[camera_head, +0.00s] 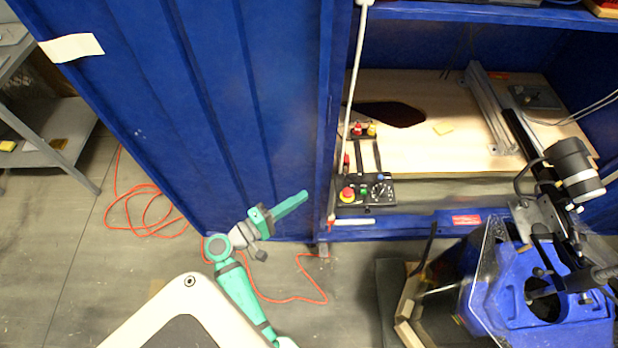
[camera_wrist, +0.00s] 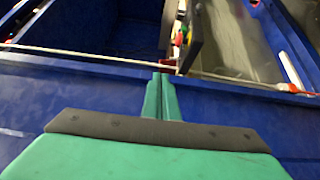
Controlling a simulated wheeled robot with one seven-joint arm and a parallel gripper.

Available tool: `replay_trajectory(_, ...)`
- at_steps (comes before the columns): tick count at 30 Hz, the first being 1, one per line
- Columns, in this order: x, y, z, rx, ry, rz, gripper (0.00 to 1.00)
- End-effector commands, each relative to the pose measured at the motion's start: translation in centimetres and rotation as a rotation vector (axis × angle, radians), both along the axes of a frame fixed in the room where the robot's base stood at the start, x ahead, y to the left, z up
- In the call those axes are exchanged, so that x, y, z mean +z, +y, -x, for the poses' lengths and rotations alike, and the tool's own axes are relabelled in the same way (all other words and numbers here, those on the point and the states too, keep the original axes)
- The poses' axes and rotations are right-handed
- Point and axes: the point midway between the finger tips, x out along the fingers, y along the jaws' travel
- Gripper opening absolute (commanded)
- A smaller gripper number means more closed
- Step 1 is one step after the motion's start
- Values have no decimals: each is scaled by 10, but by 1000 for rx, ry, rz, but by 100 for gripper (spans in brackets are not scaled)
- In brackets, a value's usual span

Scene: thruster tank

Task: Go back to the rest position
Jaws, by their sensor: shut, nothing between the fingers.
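My gripper (camera_head: 291,204) is green and its fingers lie together, empty. In the head view it points up and to the right, in front of the lower part of a blue cabinet door or side panel (camera_head: 230,90). In the wrist view the shut fingers (camera_wrist: 161,98) point at a blue edge of the cabinet frame (camera_wrist: 90,68). Whether they touch it I cannot tell. My green arm comes up from the bottom of the head view beside my pale base.
Right of my gripper, a control panel (camera_head: 364,193) with a red button sits at the cabinet opening. A blue machine (camera_head: 480,285) stands at the lower right. An orange cable (camera_head: 140,212) lies on the grey floor. A grey shelf (camera_head: 45,130) stands far left.

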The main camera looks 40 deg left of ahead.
Motion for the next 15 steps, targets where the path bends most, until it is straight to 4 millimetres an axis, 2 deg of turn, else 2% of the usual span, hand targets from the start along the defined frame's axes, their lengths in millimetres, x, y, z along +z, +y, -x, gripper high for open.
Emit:
replay_trajectory(7,0,0,0,0,1,0,0)
replay_trajectory(10,-7,-5,-1,5,20,-3,0)
replay_trajectory(13,-30,-23,-4,18,85,-19,0)
replay_trajectory(15,-53,-42,-5,31,156,-45,0)
